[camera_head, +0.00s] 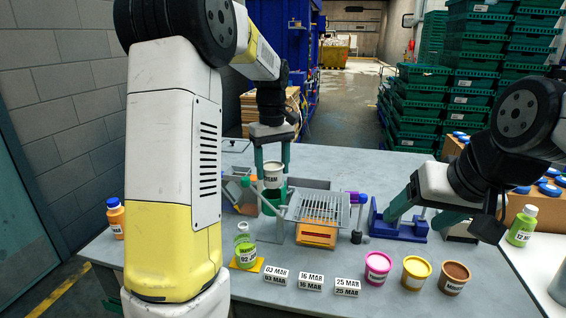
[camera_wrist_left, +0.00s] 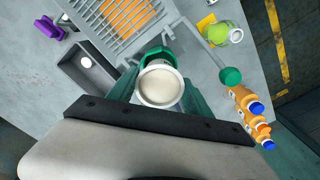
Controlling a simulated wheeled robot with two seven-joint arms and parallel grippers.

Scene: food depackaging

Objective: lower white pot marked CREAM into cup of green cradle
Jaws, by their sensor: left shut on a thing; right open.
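The white pot marked CREAM (camera_head: 273,174) is upright between the fingers of my left gripper (camera_head: 272,166), which is shut on it. The green cradle (camera_head: 273,201) is directly below the pot in the head view. In the left wrist view the pot (camera_wrist_left: 160,84) shows its pale round top, and part of the green cradle (camera_wrist_left: 157,54) curves behind it. I cannot tell whether the pot's base touches the cup. My right gripper (camera_head: 434,215) is open and empty at the right, near a blue fixture (camera_head: 398,222).
A wire rack (camera_head: 319,207) over an orange block stands right of the cradle. Date cards (camera_head: 311,282) and pink, yellow and brown pots (camera_head: 416,272) line the front. A green-knobbed lever (camera_wrist_left: 230,75) is close beside the cradle.

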